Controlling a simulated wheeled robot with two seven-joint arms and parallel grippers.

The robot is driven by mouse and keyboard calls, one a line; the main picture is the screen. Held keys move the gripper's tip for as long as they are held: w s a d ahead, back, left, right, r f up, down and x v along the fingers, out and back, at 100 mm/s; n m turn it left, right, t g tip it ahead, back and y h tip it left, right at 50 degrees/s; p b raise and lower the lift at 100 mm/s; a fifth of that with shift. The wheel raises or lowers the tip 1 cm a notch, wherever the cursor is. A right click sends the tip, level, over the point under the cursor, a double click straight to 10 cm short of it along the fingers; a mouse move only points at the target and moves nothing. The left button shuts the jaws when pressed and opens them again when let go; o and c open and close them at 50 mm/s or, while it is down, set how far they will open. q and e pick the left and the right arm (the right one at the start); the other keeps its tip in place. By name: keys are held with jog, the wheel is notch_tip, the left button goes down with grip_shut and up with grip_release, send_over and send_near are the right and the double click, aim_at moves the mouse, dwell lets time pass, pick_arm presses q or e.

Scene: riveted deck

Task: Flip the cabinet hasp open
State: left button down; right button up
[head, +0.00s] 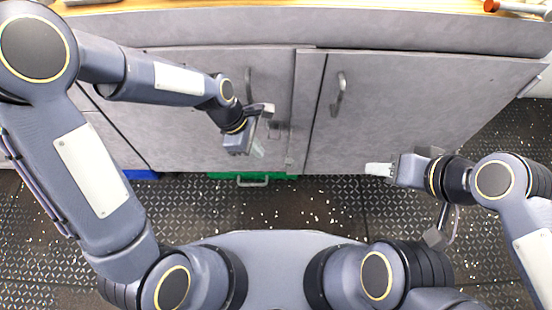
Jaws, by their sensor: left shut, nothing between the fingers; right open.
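The grey cabinet (400,105) has doors with metal handles, one on the left door (249,85) and one on the right door (338,94). A small metal piece that looks like the hasp (276,128) sits on the left door near the seam, just right of my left gripper; its exact position is too small to tell. My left gripper (258,150) is shut and empty, close in front of the left door.
A wooden countertop (300,7) runs along the top, with a red-ended tool (492,6) at its right. A green item with a handle (253,180) and a blue item (141,174) show at the cabinet's foot.

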pick_arm(q)
jog(key=d+f, duration=0.1)
jog(key=d+b, duration=0.1)
jog(key=d, duration=0.1)
jog(key=s+d+f, duration=0.1)
jog(key=d, duration=0.1)
jog(key=shift+f+b, duration=0.3)
jog(key=shift+b, duration=0.05)
jog(key=shift+d, duration=0.1)
